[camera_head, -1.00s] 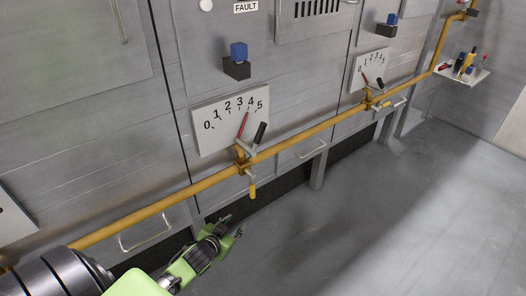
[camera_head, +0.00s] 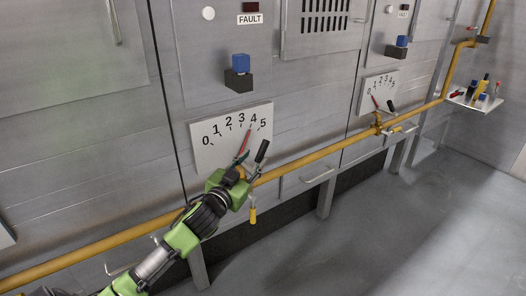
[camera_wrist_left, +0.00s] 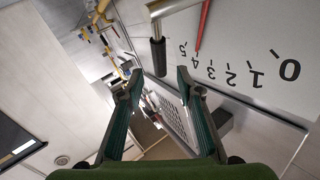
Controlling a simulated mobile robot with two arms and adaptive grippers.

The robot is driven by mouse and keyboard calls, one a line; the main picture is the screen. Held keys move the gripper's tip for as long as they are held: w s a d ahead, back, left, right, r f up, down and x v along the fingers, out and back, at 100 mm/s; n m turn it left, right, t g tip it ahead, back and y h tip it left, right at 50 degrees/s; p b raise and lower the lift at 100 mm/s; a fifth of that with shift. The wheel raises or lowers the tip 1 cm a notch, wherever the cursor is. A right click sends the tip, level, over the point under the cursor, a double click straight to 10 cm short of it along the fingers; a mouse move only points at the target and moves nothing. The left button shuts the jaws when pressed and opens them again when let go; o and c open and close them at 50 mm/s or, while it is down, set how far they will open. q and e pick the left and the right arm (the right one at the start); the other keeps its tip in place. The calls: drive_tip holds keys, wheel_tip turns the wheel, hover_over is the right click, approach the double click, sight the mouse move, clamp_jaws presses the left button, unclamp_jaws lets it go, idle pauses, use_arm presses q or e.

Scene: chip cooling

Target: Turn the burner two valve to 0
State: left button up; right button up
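The near valve has a white dial plate (camera_head: 207,158) numbered 0 to 5, with a red pointer (camera_head: 243,143) near 4. Its black-gripped handle (camera_head: 262,151) tilts up to the right. My left gripper (camera_head: 246,162) is at the lower part of the dial, just left of the handle, and hides the valve's base on the pipe. In the left wrist view, the fingers of the left gripper (camera_wrist_left: 158,76) are open and empty. The black handle grip (camera_wrist_left: 157,56) appears between and just beyond the fingertips. Contact cannot be told. My right gripper is not in view.
A yellow gas pipe (camera_head: 320,155) runs along the panel. A second dial (camera_head: 378,90), with its own valve, stands farther right. A blue and black knob (camera_head: 238,72) is above the near dial. A tool shelf (camera_head: 474,100) is far right. The grey floor is clear.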

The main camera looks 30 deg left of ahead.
sight(261, 151)
use_arm(q)
drive_tip(key=w, duration=0.4)
drive_tip(key=w+a, duration=0.1)
drive_tip(key=w, duration=0.1)
drive_tip(key=shift+w+b, duration=0.1)
drive_tip(key=shift+b, duration=0.2)
drive_tip(key=shift+w, duration=0.7)
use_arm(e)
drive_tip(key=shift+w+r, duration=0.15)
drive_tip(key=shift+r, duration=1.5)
use_arm(q)
clamp_jaws()
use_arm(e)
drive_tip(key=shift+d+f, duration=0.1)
